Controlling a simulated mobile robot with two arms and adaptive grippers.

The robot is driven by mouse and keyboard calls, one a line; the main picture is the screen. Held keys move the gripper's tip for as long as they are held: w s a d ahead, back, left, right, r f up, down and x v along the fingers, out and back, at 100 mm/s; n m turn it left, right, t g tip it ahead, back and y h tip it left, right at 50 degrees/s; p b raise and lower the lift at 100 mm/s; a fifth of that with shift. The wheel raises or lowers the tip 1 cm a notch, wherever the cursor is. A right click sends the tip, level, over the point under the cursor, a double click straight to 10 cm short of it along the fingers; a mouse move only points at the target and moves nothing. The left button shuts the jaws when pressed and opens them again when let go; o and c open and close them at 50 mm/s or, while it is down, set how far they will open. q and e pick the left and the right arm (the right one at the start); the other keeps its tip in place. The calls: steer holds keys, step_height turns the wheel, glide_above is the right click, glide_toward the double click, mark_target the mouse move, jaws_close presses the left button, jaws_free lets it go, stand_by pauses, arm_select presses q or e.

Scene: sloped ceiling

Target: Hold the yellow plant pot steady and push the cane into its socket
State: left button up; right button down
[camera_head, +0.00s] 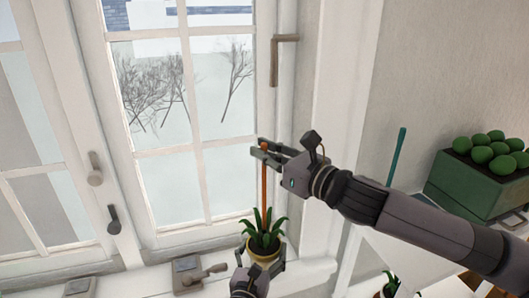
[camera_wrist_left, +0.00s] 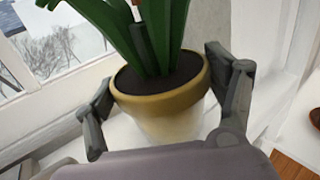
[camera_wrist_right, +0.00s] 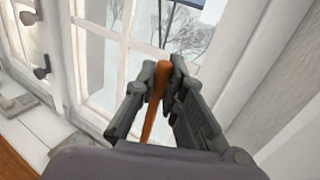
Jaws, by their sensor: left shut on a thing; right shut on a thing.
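The yellow plant pot (camera_head: 265,254) stands on the white window sill with a green leafy plant in it. In the left wrist view the pot (camera_wrist_left: 160,107) has a yellow rim, a paler lower body and dark soil. My left gripper (camera_head: 262,263) is shut on the pot, one finger on each side. The orange cane (camera_head: 264,188) stands upright above the plant. My right gripper (camera_head: 262,150) is shut on the cane near its top; the cane also shows in the right wrist view (camera_wrist_right: 153,105). In the left wrist view the cane's lower end meets a dark green upright socket (camera_wrist_left: 143,45) among the leaves; how deep it sits I cannot tell.
The window (camera_head: 185,115) is close behind the cane, with a handle (camera_head: 278,60) on its frame. A metal latch (camera_head: 197,273) lies on the sill left of the pot. A green planter (camera_head: 470,187) stands at the right, beside a teal stick (camera_head: 397,155).

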steer(key=shift+f, duration=2.85)
steer(key=c, duration=1.6)
jaws_free()
steer(key=v, duration=1.2)
